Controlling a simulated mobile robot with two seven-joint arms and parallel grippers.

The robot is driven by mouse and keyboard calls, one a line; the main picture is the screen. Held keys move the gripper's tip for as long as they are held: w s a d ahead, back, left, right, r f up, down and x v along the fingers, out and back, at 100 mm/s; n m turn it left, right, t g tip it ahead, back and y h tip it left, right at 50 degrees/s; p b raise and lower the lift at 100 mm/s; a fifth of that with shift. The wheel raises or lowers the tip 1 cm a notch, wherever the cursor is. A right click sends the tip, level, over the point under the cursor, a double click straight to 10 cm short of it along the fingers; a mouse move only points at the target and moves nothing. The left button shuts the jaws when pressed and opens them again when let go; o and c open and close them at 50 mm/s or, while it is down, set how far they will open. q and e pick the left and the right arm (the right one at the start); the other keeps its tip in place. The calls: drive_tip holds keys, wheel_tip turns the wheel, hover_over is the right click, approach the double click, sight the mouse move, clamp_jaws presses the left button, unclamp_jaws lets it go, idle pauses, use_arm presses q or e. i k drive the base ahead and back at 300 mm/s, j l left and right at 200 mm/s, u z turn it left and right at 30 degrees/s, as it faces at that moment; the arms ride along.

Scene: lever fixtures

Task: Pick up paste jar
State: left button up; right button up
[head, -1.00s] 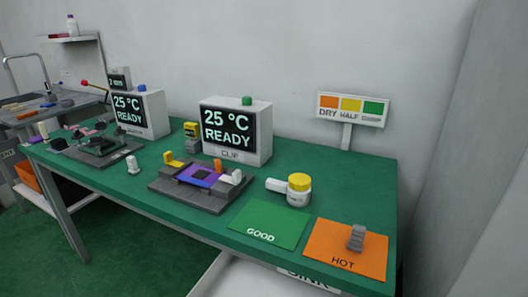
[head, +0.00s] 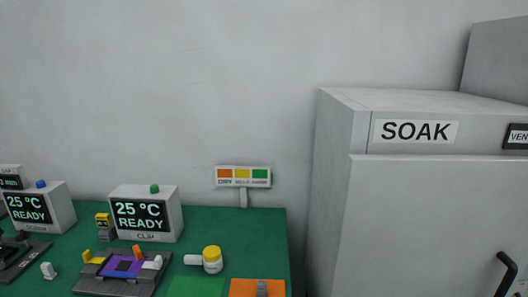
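The paste jar is most likely the white jar with a yellow lid (head: 212,259), upright on the green table in the lower middle of the head view. A white cylindrical piece (head: 193,259) sticks out from its left side, or lies against it; I cannot tell which. Neither of my grippers is in view.
Left of the jar is a dark fixture (head: 88,287) with yellow, orange and white levers. Behind stand a CLIP display box (head: 165,236) and a colour sign (head: 243,177). Green (head: 195,288) and orange (head: 245,289) mats lie in front. A SOAK cabinet (head: 400,190) fills the right.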

sight(212, 268)
drive_tip(key=k+j+u, duration=0.4)
drive_tip(key=j+z, duration=0.45)
drive_tip(key=j, duration=0.15)
drive_tip(key=l+u, duration=0.25)
drive_tip(key=l, duration=0.15)
drive_tip(key=k+l+u, duration=0.25)
drive_tip(key=l+u, duration=0.25)
drive_tip(key=l, duration=0.2)
drive_tip(key=k+l+u, duration=0.25)
drive_tip(key=i+l, duration=0.1)
